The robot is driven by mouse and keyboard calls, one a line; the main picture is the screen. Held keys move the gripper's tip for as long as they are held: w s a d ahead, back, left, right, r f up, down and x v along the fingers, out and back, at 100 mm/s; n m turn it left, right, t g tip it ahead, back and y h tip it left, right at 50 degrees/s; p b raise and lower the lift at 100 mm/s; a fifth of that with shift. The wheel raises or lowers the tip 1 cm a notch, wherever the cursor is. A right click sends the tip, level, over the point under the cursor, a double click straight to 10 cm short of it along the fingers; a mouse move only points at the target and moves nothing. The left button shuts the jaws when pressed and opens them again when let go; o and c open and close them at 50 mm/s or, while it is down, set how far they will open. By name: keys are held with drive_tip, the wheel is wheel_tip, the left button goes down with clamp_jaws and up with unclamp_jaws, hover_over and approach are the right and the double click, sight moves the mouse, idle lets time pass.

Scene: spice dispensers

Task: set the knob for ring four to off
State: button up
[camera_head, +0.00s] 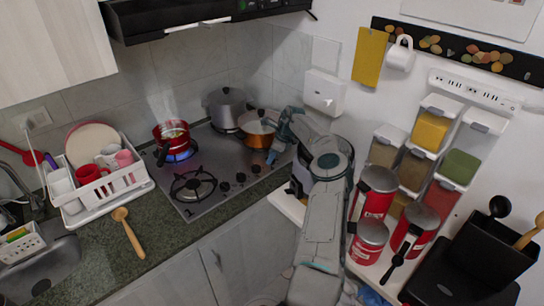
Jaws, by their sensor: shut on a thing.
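The steel gas hob (222,160) is set into the dark worktop. A row of dark knobs (240,178) runs along its front right edge. My arm reaches up from the bottom, and my gripper (272,157) points down at the right end of this row, beside the copper pot (259,133). It is shut on a knob there, which the fingers mostly hide. I cannot read the knob's setting. A blue flame (178,155) burns under the red pot (172,134) at the back left. The front burner (193,186) is bare and shows no flame.
A grey lidded pot (228,108) stands at the back of the hob. A white dish rack (105,180) and a wooden spoon (128,230) lie to the left. Red canisters (375,195) and spice dispensers (430,130) are right of my arm.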

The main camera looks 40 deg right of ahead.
idle(0.3)
drive_tip(key=o, duration=1)
drive_tip(key=shift+r, duration=0.1)
drive_tip(key=b+v, duration=0.3)
drive_tip(key=v, duration=1)
drive_tip(key=shift+r, duration=0.35)
